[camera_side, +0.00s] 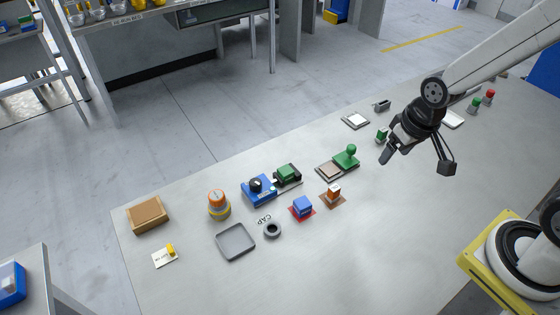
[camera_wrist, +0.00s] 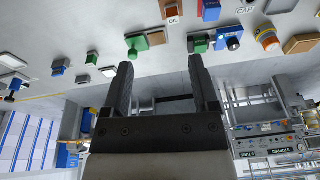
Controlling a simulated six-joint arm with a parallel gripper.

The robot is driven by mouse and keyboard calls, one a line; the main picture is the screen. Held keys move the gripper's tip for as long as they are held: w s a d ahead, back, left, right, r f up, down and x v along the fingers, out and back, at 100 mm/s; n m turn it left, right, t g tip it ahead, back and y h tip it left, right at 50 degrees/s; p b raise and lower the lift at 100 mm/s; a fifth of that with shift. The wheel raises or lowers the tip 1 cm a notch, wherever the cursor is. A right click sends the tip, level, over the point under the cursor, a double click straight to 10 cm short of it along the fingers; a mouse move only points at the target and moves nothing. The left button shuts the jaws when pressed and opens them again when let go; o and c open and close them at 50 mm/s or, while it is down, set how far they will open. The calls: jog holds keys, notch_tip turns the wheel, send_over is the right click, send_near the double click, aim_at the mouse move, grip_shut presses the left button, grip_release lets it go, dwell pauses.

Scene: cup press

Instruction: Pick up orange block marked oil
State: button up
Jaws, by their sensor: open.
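The orange block (camera_side: 333,191) has a white top and sits on a brown mat (camera_side: 342,201) near the middle of the table. In the wrist view, the orange block (camera_wrist: 168,8) shows at the top edge, partly cut off, beside the mark OIL (camera_wrist: 173,20). My gripper (camera_side: 418,160) is open and empty, in the air above the table, to the right of the block and apart from it. In the wrist view, my gripper (camera_wrist: 160,66) shows two spread dark fingers with nothing between them.
A blue block (camera_side: 303,206) on a red mat stands left of the orange block. A green stamp (camera_side: 347,157) is behind it. Further left are a blue device (camera_side: 259,190), an orange and yellow cylinder (camera_side: 218,205) and a grey tray (camera_side: 236,242).

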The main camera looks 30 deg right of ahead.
jog(key=w+f+m+g, duration=0.1)
jog(key=w+f+m, duration=0.5)
jog(key=w+m, duration=0.1)
jog(key=m+g+y, duration=0.1)
jog(key=m+y, duration=0.1)
jog(key=m, duration=0.7)
send_over(335, 187)
jog(key=d, duration=0.1)
jog(key=f, duration=1)
jog(key=shift+s, duration=0.3)
jog(key=shift+w+f+m, duration=0.2)
jog(key=shift+f+m, duration=0.1)
jog(key=shift+f, duration=0.4)
jog(key=shift+a+f, duration=0.15)
jog(key=shift+f, duration=1.1)
jog(key=shift+f, duration=0.1)
jog(key=shift+a+f, duration=0.25)
jog(key=shift+f, duration=1)
jog(key=shift+a+f, duration=0.2)
jog(key=shift+f, duration=1)
grip_shut()
